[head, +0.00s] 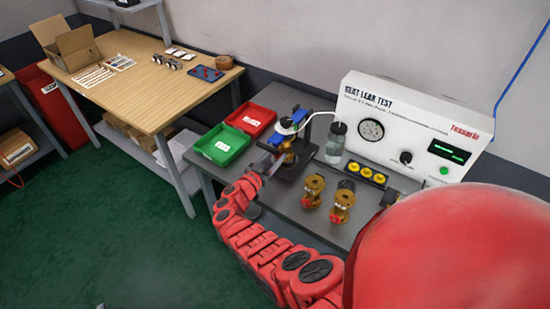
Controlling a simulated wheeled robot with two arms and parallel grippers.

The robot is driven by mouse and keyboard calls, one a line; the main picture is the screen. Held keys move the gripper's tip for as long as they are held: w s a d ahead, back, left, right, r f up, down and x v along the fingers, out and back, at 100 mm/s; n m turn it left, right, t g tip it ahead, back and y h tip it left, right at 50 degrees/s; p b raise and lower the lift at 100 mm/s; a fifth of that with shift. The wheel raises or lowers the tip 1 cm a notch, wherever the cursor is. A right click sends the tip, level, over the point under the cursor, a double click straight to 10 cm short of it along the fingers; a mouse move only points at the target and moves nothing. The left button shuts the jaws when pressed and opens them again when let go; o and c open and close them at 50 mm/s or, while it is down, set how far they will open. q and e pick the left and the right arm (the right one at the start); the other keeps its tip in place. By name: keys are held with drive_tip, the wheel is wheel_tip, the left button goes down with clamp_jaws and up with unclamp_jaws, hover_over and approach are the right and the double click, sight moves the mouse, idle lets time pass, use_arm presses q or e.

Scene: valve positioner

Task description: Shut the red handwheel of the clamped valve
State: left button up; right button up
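The clamped valve (287,158) is a small brass body in a dark stand on the grey bench, under a blue and white clamp part (287,126). I cannot make out its red handwheel, which is hidden or too small to tell. My red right arm reaches in from the lower right, and its gripper (270,166) is at the left front side of the clamped valve. Whether the fingers touch the valve or are open or shut is too small to see. My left gripper is not in view.
Two loose brass valves (342,206) with red parts stand right of the stand, near a holder with yellow discs (367,172). Green (222,145) and red (251,118) bins sit left. A liquid bottle (335,143) and the leak tester (415,125) stand behind.

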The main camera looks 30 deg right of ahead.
clamp_jaws()
idle(0.3)
drive_tip(key=shift+m+b, duration=0.45)
drive_tip(key=shift+m, duration=0.55)
drive_tip(key=m+b, duration=0.2)
drive_tip(key=m, duration=0.1)
drive_tip(key=shift+s+f, duration=0.1)
drive_tip(key=shift+f, duration=0.1)
drive_tip(key=shift+r+m+b, duration=0.15)
drive_tip(key=shift+m+b, duration=1.2)
drive_tip(key=shift+m, duration=0.55)
